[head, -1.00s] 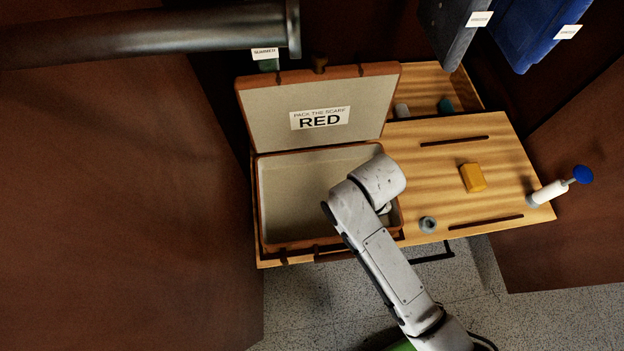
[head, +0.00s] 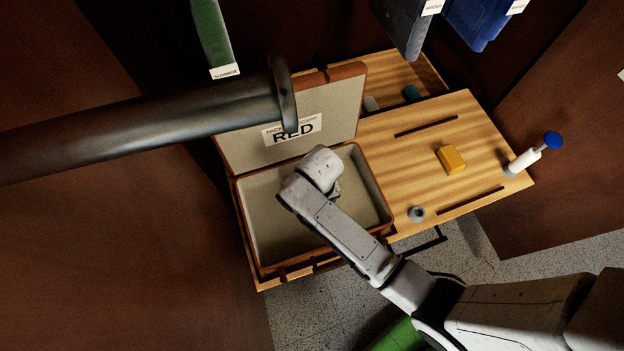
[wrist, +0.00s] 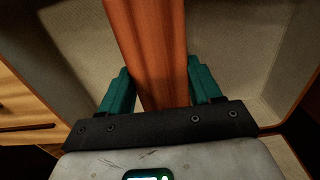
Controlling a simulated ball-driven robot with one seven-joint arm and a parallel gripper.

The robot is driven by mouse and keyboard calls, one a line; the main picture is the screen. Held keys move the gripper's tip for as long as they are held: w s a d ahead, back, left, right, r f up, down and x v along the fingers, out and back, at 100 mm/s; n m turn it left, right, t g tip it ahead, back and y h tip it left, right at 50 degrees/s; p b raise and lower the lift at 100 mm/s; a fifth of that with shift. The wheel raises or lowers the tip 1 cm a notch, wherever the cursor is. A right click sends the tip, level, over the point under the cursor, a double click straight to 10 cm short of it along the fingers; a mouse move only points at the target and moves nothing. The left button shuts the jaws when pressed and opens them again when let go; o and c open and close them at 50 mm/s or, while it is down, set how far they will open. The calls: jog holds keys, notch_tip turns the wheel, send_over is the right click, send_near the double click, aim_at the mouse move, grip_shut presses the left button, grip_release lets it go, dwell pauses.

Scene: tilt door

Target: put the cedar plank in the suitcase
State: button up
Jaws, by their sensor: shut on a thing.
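The cedar plank (wrist: 150,45) is a reddish-brown board that fills the middle of the wrist view. My gripper (wrist: 163,88) has its teal fingers shut on it, one on each side. The open suitcase (head: 376,190) is brown with a beige lining, and its lid leans back with a label reading RED. In the head view my arm's end is over the suitcase's inside and hides the plank and fingers. The wrist view shows the beige lining around and below the plank. I cannot tell whether the plank touches the suitcase floor.
The wooden surface (head: 400,155) right of the suitcase bears a yellow block (head: 451,159), a grey ring-like piece (head: 416,213) and a white, blue-topped object (head: 535,155). A dark rail (head: 150,128) crosses the upper left. Blue (head: 485,22) and green (head: 211,35) hanging cloths are above.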

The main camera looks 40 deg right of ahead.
jog(key=shift+w+a+f, duration=0.15)
jog(key=shift+w+f, duration=0.85)
jog(key=shift+f, duration=0.25)
jog(key=shift+f+b, duration=0.3)
jog(key=shift+f, duration=1.2)
jog(key=o, duration=1.2)
jog(key=shift+f, duration=0.1)
notch_tip(320, 180, up, 12)
jog(key=shift+r+p, duration=0.15)
jog(key=shift+p, duration=0.35)
jog(key=s+d+r+n, duration=0.1)
jog(key=s+d+r, duration=0.2)
jog(key=s, duration=0.5)
jog(key=s+d+r+n+t, duration=0.1)
jog(key=s+d+r+n, duration=0.1)
jog(key=s+d, duration=0.3)
jog(key=s+r, duration=0.1)
jog(key=s, duration=0.2)
jog(key=shift+s, duration=0.3)
